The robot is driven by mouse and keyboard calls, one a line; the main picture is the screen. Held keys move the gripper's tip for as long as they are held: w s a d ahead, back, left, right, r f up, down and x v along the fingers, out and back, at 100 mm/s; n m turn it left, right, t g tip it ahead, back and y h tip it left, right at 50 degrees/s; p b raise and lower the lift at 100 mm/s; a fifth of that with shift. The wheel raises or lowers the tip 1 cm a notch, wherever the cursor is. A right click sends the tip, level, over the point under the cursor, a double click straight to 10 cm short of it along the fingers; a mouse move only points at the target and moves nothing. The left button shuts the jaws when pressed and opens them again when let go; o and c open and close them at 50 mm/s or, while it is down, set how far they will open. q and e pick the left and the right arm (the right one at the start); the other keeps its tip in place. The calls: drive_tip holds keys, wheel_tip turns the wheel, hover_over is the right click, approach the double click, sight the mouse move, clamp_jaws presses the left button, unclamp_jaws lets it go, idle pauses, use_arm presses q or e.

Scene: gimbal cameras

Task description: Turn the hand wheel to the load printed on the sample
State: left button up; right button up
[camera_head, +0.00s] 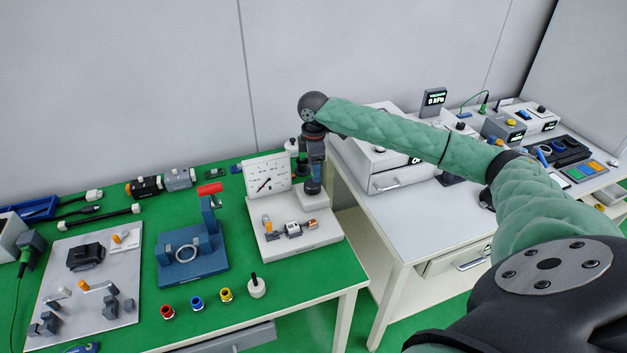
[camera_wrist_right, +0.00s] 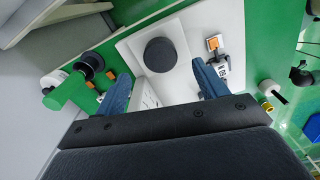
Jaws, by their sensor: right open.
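The hand wheel (camera_wrist_right: 160,55) is a dark round knob on the white test stand; it shows whole in the wrist view and is mostly hidden behind my gripper in the head view. My right gripper (camera_wrist_right: 162,84) is open, pointing down at the wheel, its blue fingers to either side of the view and nothing held. It also shows in the head view (camera_head: 313,178). The sample (camera_head: 294,229), small with a white label and orange ends, lies on the stand's base (camera_head: 315,239); its print is too small to read. My left gripper is out of view.
A blue fixture with a red handle (camera_head: 192,255) stands left of the stand. A grey bench with a drawer unit (camera_head: 398,178) stands at right, beneath my arm.

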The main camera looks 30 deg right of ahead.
sight(313, 186)
wheel_tip(313, 186, down, 7)
drive_tip(key=shift+d+p, duration=0.1)
drive_tip(key=shift+p, duration=0.85)
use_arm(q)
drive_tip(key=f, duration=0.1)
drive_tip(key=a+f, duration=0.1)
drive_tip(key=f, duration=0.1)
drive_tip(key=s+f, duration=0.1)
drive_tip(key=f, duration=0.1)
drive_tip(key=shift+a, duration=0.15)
use_arm(e)
drive_tip(key=c, duration=1)
